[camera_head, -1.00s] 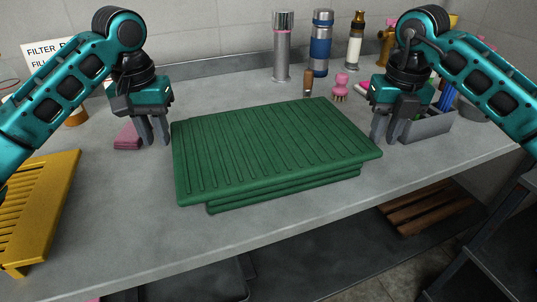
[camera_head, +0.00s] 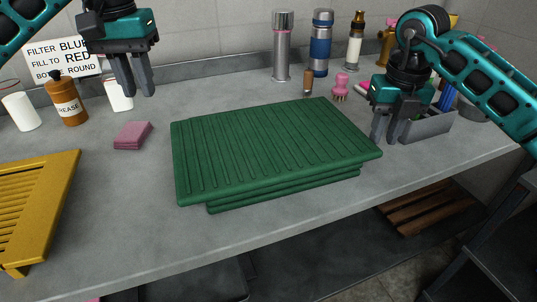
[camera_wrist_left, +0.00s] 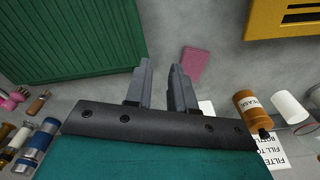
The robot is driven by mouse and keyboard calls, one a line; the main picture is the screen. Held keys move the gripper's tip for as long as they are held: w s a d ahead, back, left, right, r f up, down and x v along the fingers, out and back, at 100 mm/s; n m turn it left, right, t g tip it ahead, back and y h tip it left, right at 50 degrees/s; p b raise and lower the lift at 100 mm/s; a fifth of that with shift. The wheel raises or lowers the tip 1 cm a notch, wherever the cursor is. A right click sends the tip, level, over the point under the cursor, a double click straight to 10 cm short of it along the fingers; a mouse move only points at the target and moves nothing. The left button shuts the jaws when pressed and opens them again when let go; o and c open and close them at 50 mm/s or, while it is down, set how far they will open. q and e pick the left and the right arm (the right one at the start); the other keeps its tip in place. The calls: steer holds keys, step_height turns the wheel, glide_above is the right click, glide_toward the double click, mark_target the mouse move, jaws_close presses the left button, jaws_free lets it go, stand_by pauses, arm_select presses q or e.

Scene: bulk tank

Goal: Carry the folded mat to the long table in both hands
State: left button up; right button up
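The folded green ribbed mat (camera_head: 270,150) lies flat in stacked layers on a grey worktop (camera_head: 270,235). Its corner also shows at the upper left of the left wrist view (camera_wrist_left: 70,40). My left gripper (camera_head: 141,93) is raised above the worktop, up and left of the mat and apart from it. In the left wrist view its fingers (camera_wrist_left: 161,65) have a gap with nothing between them. My right gripper (camera_head: 384,140) is low beside the mat's right edge, with a small gap between its fingers and nothing seen in it. I cannot tell whether it touches the mat.
A pink folded cloth (camera_head: 132,135) lies left of the mat. A yellow slatted rack (camera_head: 40,200) is at the left front. A grease bottle (camera_head: 67,102) and white cups stand at the back left. Flasks (camera_head: 321,45) and brushes stand behind. A grey caddy (camera_head: 428,127) is at right.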

steer(key=shift+r, duration=0.3)
arm_select(q)
steer(key=shift+r, duration=0.6)
arm_select(e)
step_height(320, 180, up, 12)
steer(key=shift+s+f, duration=0.25)
steer(key=shift+s, duration=0.2)
